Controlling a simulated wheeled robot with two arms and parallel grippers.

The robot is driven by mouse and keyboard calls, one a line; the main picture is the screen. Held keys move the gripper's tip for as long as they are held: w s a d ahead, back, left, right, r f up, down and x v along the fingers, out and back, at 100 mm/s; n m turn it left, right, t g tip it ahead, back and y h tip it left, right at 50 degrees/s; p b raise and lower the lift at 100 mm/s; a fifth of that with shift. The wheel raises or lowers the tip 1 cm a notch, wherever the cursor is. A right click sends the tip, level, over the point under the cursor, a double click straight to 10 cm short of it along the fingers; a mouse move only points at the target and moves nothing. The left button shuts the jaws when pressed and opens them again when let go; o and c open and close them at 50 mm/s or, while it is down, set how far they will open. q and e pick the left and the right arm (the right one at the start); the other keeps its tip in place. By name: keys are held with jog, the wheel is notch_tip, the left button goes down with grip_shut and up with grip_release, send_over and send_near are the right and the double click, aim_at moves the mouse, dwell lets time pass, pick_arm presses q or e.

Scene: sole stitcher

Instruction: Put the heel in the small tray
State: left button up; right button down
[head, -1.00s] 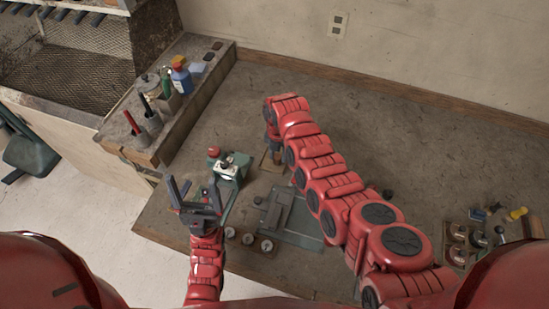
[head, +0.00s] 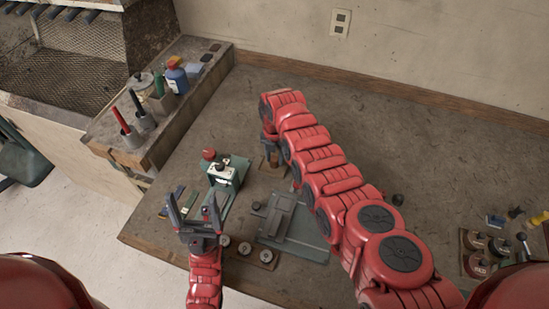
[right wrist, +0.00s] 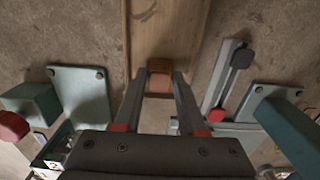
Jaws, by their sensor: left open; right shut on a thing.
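The heel is a small brown block (right wrist: 160,77), seen in the right wrist view between the tips of my right gripper (right wrist: 159,86), which is shut on it. Beyond the heel in that view is the small tray (right wrist: 165,28), a pale wooden strip with raised side edges. The heel lies over the tray in the picture; whether it touches the bottom I cannot tell. In the head view my right gripper (head: 269,148) points down at the tray, mostly hidden by my arm. My left gripper (head: 194,212) is open and empty near the table's front left.
A green machine with a red knob (head: 222,172) stands left of the tray. A grey-green plate (head: 292,228) lies in front of it. Round tins (head: 244,249) sit near the front edge. A shelf with bottles (head: 176,78) is at left. The table's back is clear.

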jog(key=shift+c, duration=2.4)
grip_release()
jog(key=shift+f, duration=0.1)
notch_tip(320, 180, up, 12)
jog(key=p, duration=0.7)
jog(key=shift+p, duration=0.4)
